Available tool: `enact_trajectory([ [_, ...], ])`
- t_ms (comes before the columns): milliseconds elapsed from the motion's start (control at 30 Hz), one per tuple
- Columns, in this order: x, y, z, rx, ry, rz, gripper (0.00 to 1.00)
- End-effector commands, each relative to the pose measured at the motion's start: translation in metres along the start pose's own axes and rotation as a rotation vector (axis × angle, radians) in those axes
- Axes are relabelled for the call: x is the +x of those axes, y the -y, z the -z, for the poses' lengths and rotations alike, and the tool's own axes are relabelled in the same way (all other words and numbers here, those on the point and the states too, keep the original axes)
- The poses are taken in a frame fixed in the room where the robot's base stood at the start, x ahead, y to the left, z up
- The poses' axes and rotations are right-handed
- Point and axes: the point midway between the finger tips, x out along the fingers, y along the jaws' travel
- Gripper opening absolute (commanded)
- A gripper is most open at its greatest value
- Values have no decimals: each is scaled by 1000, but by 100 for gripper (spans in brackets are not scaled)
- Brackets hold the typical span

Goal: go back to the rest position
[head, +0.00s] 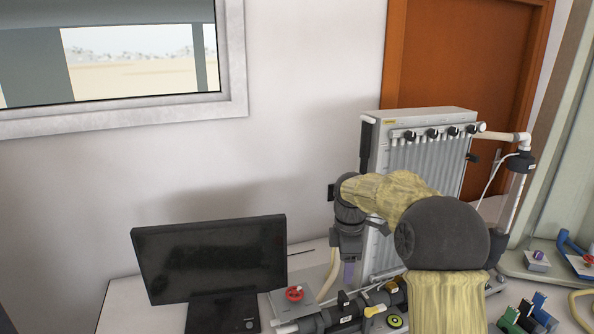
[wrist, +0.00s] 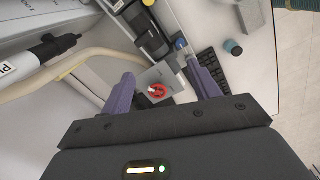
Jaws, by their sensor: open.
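My gripper (wrist: 163,98) shows in the wrist view with its two purple fingers spread apart and nothing between them. Beyond the fingers is a grey block with a red knob (wrist: 157,91). The same red knob (head: 294,293) shows in the head view on the bench, right of the monitor. In the head view my arm reaches over the bench in front of the manometer board (head: 432,157).
A black monitor (head: 212,258) stands on the bench at left. A pale hose (wrist: 60,76) and pipe fittings (wrist: 146,35) run close to the gripper. A black keyboard (wrist: 210,66) lies beyond the right finger. Several valves line the board's top. The wall area above the monitor is free.

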Motion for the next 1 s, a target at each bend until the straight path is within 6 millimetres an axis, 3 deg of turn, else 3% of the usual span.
enact_trajectory([
  [367, 24, 98, -4, 623, -25, -73, 62],
  [800, 58, 233, -21, 1382, -133, -127, 62],
  [1000, 64, 256, -24, 1520, -158, -131, 62],
])
